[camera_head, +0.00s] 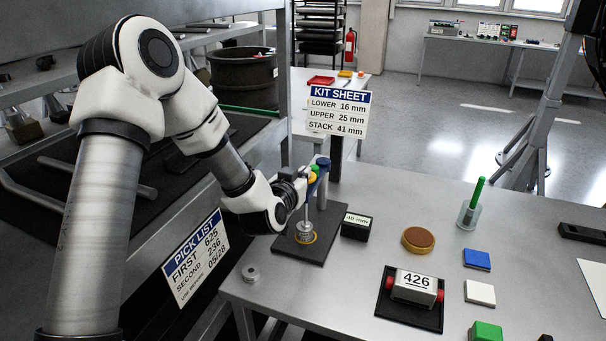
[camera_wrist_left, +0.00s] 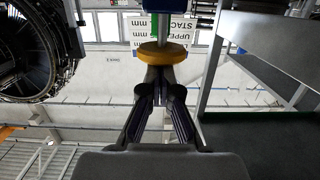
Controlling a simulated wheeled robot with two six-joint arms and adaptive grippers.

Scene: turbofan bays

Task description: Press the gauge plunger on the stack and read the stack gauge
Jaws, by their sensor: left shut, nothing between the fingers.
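The stack of metal rings (camera_head: 305,229) sits around an upright rod on a black base plate (camera_head: 318,249), with a yellow ring at its foot. My left gripper (camera_head: 302,183) is shut and empty, close beside the yellow disc. In the left wrist view the closed fingertips (camera_wrist_left: 160,76) point at the yellow disc (camera_wrist_left: 162,53); I cannot tell whether they touch. The black gauge box (camera_head: 356,226) stands right of the plate; its small label seems to read 40 mm.
The kit sheet (camera_head: 338,111) reads lower 16, upper 25, stack 41 mm. A pick list (camera_head: 195,258) hangs at left. A 426 counter (camera_head: 414,287), brown-topped disc (camera_head: 418,239), green peg and coloured blocks stand to the right on the grey bench (camera_head: 350,320).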

